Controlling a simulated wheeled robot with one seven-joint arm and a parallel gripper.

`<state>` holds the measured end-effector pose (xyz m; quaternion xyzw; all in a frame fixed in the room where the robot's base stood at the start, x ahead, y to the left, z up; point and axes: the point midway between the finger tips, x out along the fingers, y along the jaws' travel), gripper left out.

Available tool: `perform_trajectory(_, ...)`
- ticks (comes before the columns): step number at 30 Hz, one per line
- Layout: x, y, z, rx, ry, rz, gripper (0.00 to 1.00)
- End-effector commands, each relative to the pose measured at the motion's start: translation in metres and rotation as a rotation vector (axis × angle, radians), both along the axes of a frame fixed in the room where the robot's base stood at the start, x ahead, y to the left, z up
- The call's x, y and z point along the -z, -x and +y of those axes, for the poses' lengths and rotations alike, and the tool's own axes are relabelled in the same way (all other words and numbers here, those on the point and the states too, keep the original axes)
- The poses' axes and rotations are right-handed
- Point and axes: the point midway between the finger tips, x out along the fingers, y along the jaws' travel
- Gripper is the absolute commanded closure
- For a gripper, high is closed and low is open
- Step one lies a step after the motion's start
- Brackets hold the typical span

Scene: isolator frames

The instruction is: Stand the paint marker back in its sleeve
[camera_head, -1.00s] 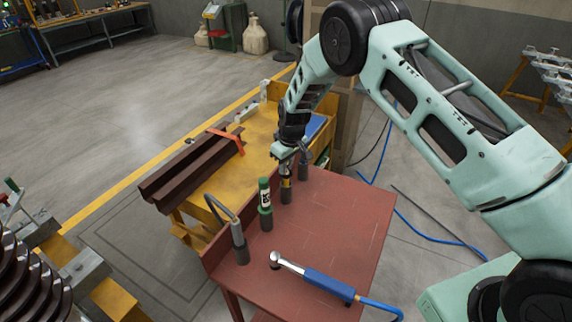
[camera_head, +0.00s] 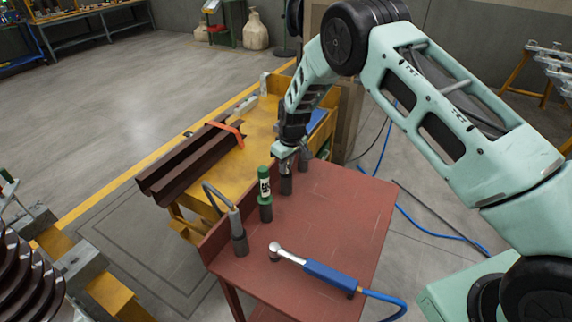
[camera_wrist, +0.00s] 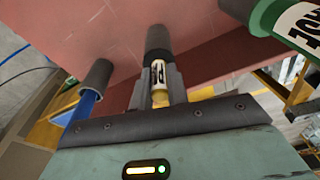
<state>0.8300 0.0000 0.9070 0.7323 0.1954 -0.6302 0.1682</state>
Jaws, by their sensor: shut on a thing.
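The paint marker (camera_wrist: 158,75), with a pale label and a yellow part, is between the fingers of my gripper (camera_wrist: 160,98) in the wrist view. My gripper (camera_head: 287,160) is shut on it. The marker's far end is inside the mouth of a dark grey sleeve (camera_wrist: 158,38); how deep it sits is hidden. In the head view this sleeve (camera_head: 286,185) stands upright on the red table directly below my gripper, and the marker is mostly hidden there.
A green-capped, labelled item (camera_head: 264,182) stands in a neighbouring sleeve. A hooked grey tool (camera_head: 236,220) stands in another. A further sleeve (camera_wrist: 97,72) holds something blue. A blue-handled tool (camera_head: 330,279) lies on the red table (camera_head: 345,215), whose right part is clear.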

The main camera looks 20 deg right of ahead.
Motion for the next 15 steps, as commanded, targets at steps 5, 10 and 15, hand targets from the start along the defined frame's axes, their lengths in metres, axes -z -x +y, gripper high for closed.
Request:
perform_trajectory(5,-0.0005,-0.0001,0.0001,0.0,0.0,0.0,1.0)
perform_trajectory(10,-0.0004,0.0,0.0,0.0,0.0,0.0,0.58)
perform_trajectory(15,-0.0004,0.0,0.0001,0.0,0.0,0.0,0.58)
